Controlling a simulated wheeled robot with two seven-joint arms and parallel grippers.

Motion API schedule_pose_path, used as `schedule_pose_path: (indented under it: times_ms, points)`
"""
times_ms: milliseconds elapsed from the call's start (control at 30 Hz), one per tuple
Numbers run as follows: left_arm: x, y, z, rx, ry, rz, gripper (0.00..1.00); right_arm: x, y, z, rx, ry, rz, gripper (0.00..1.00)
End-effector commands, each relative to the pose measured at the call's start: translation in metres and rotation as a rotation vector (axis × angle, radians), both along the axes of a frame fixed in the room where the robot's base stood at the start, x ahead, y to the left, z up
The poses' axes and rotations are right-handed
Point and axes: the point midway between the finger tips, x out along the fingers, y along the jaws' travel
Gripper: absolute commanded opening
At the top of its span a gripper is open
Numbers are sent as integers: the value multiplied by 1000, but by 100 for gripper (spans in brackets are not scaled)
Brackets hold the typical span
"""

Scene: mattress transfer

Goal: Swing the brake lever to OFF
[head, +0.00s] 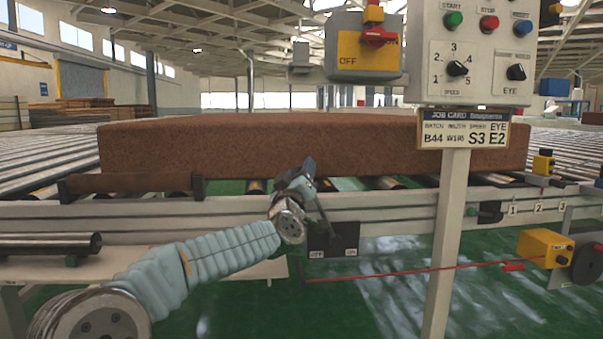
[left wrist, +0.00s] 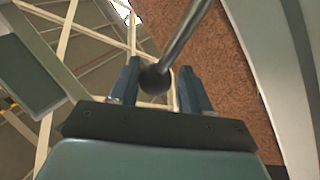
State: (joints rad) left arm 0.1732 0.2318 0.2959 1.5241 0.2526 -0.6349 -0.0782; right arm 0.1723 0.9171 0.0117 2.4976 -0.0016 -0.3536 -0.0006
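The brake lever (head: 323,222) is a dark rod rising from a black plate (head: 345,238) on the front rail of the conveyor. The plate is marked OFF at left and ON at right. The rod leans up and left toward my left gripper (head: 305,178), which hides its top in the head view. In the left wrist view, the lever's dark ball knob (left wrist: 153,80) sits between the two blue fingers of my left gripper (left wrist: 158,88), nearer the left finger. A gap shows between the knob and the right finger, so the gripper is open. My right gripper is not in view.
A long brown mattress block (head: 300,148) lies on the rollers behind the lever. A control panel (head: 480,85) on a white post (head: 446,230) stands to the right. A red cord (head: 420,272) runs low to a yellow box (head: 545,248) at right.

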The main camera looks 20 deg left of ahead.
Motion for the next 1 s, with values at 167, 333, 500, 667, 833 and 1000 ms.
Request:
schedule_pose_path:
  times_ms: [167,333,500,667,833,1000]
  points:
    - [0,-1,1,1,-2,-1,59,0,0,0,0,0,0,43]
    - [-1,-1,1,1,-2,-2,59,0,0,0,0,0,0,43]
    - [-15,-5,-5,3,-2,-3,59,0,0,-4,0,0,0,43]
    - [-49,-12,-19,3,-2,-2,59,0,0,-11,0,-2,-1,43]
    - [-87,-21,-34,2,-1,-2,59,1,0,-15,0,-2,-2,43]
    - [-114,-26,-45,2,-2,-1,59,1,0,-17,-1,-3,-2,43]
